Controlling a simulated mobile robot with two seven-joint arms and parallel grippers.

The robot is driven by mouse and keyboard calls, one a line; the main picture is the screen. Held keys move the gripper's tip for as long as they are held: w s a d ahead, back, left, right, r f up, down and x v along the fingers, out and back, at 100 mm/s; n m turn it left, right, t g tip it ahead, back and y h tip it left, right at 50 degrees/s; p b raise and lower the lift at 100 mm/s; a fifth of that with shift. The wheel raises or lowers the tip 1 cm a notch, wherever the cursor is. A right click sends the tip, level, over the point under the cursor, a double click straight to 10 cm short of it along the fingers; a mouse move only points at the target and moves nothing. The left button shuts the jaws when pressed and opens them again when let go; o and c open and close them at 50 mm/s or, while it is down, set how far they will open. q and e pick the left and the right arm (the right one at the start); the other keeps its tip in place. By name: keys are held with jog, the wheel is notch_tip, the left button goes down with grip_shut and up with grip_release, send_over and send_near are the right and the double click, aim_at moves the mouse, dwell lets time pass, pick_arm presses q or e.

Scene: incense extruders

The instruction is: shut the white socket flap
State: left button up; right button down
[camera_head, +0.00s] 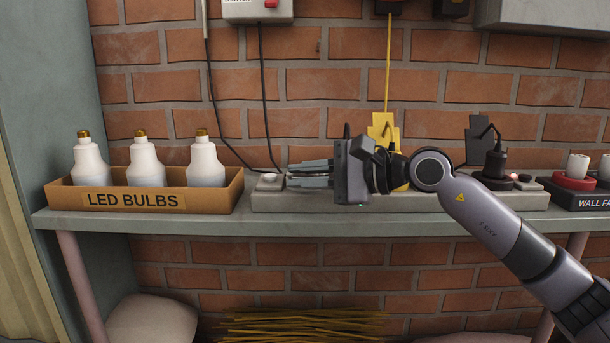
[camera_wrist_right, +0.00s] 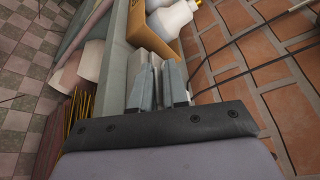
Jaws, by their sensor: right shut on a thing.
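A long pale socket strip (camera_head: 420,201) lies along the shelf, and my right gripper (camera_head: 291,175) is level over its left part. The gripper's fingers point left and are close together, shut on a pale piece between them that seems to be the white socket flap (camera_wrist_right: 155,62). The fingers hide most of the flap, so its exact angle cannot be told. A yellow flap (camera_head: 383,126) and a dark flap (camera_head: 480,134) stand raised on the same strip, each with a plug beside it. My left gripper is not in view.
A cardboard box (camera_head: 215,202) labelled LED BULBS holds 3 white bulbs left of the strip. A small white piece (camera_head: 268,181) with a dark cable sits at the strip's left end. A black tray (camera_head: 588,200) stands at right. The brick wall (camera_head: 310,90) is close behind.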

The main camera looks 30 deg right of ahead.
jog(key=shift+a+f, duration=0.1)
jog(key=shift+f, duration=0.4)
jog(key=c, duration=1.3)
grip_release()
jog(key=shift+r, duration=0.1)
jog(key=shift+r, duration=0.1)
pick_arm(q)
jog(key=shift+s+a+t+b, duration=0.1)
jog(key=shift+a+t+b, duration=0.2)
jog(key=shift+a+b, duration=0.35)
pick_arm(e)
jog(key=shift+v, duration=3.6)
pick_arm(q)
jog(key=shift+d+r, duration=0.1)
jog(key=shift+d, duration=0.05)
